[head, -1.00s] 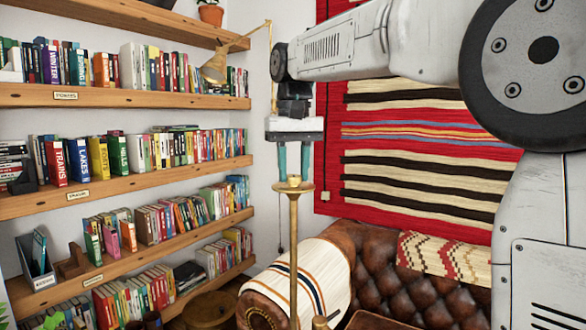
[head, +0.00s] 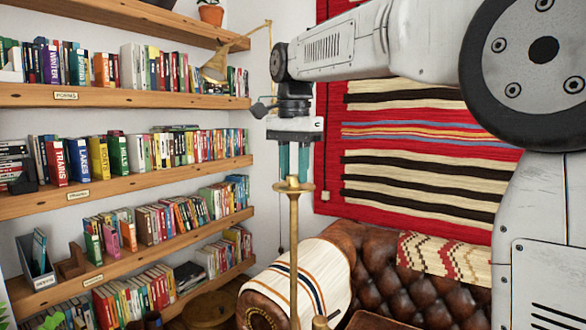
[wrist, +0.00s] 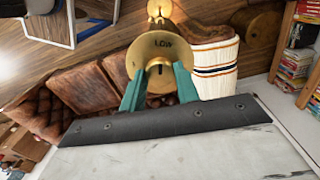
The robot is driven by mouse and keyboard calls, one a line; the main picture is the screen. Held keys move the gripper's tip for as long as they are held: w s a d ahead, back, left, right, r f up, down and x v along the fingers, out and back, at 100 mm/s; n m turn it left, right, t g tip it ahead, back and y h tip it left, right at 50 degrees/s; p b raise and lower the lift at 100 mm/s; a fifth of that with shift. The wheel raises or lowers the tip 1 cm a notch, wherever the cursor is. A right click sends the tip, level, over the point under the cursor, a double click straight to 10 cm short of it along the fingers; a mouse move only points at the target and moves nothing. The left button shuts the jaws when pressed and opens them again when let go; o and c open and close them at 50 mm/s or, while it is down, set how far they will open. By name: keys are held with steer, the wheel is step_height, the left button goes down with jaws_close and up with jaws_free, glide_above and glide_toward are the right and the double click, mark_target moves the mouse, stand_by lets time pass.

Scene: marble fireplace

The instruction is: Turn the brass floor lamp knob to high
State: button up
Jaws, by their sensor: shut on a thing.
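The brass floor lamp stands in front of me; its post (head: 294,245) rises to a round brass plate (head: 294,186). My gripper (head: 293,172) points straight down over the plate, its two teal fingers on either side of the knob. In the wrist view, the plate (wrist: 141,50) carries the word LOW at its far side. The small brass knob (wrist: 160,64) sits between the fingertips, and my gripper (wrist: 160,74) is shut on it. The fingers and gripper body hide part of the plate, and which mark the knob points to is hard to tell.
A brown leather sofa (head: 385,270) with a striped throw (head: 310,275) stands behind the lamp. Bookshelves (head: 130,180) fill the left wall. A red striped rug (head: 420,150) hangs on the back wall. The space around the plate is clear.

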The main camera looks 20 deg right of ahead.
steer(key=m, duration=0.5)
steer(key=shift+m, duration=0.3)
steer(key=m, duration=0.9)
steer(key=shift+m, duration=2.3)
steer(key=o, duration=1)
steer(key=shift+c, duration=0.2)
